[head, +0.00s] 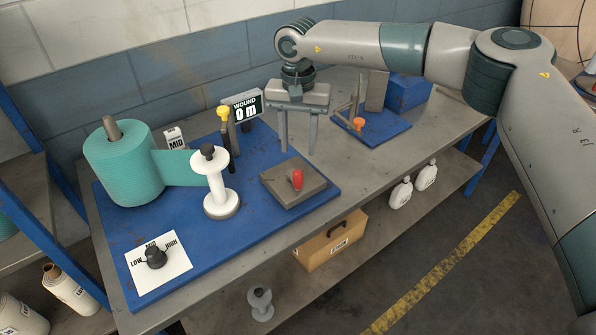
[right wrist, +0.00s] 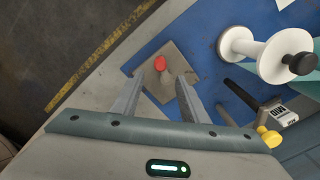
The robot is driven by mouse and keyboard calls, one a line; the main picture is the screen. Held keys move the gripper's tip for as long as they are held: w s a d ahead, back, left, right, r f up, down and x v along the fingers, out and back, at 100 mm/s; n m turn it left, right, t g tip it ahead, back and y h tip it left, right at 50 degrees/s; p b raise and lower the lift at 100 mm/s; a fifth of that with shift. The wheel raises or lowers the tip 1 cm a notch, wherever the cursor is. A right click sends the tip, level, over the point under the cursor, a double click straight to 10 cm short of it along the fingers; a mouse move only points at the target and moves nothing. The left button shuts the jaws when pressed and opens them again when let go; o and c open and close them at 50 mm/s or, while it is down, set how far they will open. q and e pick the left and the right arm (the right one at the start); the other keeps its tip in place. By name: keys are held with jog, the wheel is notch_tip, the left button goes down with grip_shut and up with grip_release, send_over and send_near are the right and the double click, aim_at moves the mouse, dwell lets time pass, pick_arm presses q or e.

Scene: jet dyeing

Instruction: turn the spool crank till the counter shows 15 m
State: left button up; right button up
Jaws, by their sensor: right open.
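The white take-up spool (head: 216,190) stands upright on the blue board, with a dark knob (head: 207,150) on top. The spool (right wrist: 250,47) and its dark knob (right wrist: 300,63) also show in the right wrist view. A separate crank arm is not clear to me. The counter (head: 243,107) reads WOUND 0 m. A teal fabric roll (head: 124,165) stands to the left, its band running to the spool. My right gripper (head: 298,150) is open and empty, pointing down, behind and right of the spool, apart from it. My left gripper is not in view.
A red-handled lever (head: 297,180) on a grey plate (head: 280,192) lies near my right gripper. A yellow-knobbed lever (head: 223,113) stands behind the spool. A LOW-MID-HIGH dial (head: 155,256) sits at the front left. A smaller blue board with an orange part (head: 359,124) is at the right.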

aim_at(298, 171)
notch_tip(298, 171, down, 10)
jog(key=p, duration=0.4)
jog(key=shift+r, duration=0.15)
jog(key=shift+f, duration=0.75)
grip_shut()
